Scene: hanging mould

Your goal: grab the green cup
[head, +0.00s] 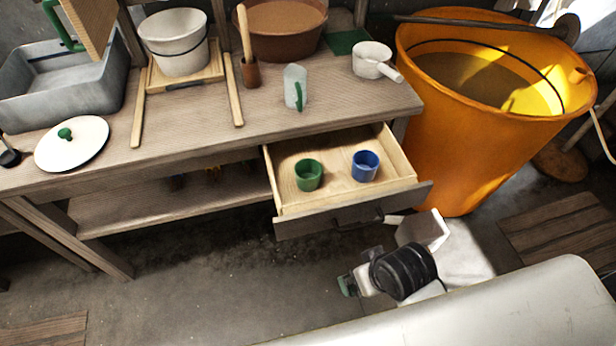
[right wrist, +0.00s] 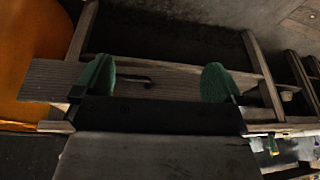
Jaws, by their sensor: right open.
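The green cup (head: 308,175) stands upright in the open drawer (head: 290,205) under the bench, in the head view. A blue cup (head: 365,166) stands to its right in the same drawer, apart from it. My right gripper (head: 347,286) is below and in front of the drawer, apart from both cups. In the right wrist view its two green fingertips (right wrist: 157,79) are wide apart, with a wooden board and a dark handle (right wrist: 135,78) seen between them. Neither cup can be made out there. My left gripper is not in view.
The bench top (head: 210,125) holds a white pot (head: 175,42), a brown basin (head: 280,28), a clear mug with a green handle (head: 295,86) and a white ladle-like pan (head: 371,60). A large orange bucket (head: 450,130) stands close right of the drawer.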

